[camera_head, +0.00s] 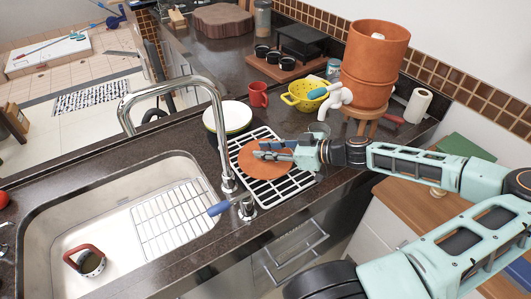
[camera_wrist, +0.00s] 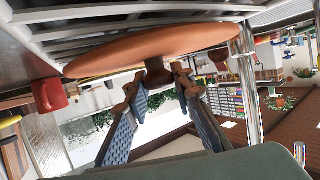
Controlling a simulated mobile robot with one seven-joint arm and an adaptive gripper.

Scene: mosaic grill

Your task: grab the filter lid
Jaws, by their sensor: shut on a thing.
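The filter lid is a round terracotta disc (camera_head: 264,166) on the white drying rack beside the sink. In the wrist view, which is turned over, the lid (camera_wrist: 120,53) shows its broad face and a dark central knob (camera_wrist: 158,74). My gripper (camera_head: 268,154) reaches in from the right over the lid. In the wrist view its fingers (camera_wrist: 160,88) stand on both sides of the knob and are shut on it. The lid is at or very near the rack; any gap is too small to tell. The terracotta filter (camera_head: 372,65) stands on a wooden stand at the back right, its top apparently uncovered.
The white rack (camera_head: 301,183) lies on the dark counter. A tall faucet (camera_head: 222,130) stands close to its left, beside the sink (camera_head: 122,205). Stacked plates (camera_head: 231,117), a red mug (camera_head: 258,94) and a yellow colander (camera_head: 303,97) stand behind the rack.

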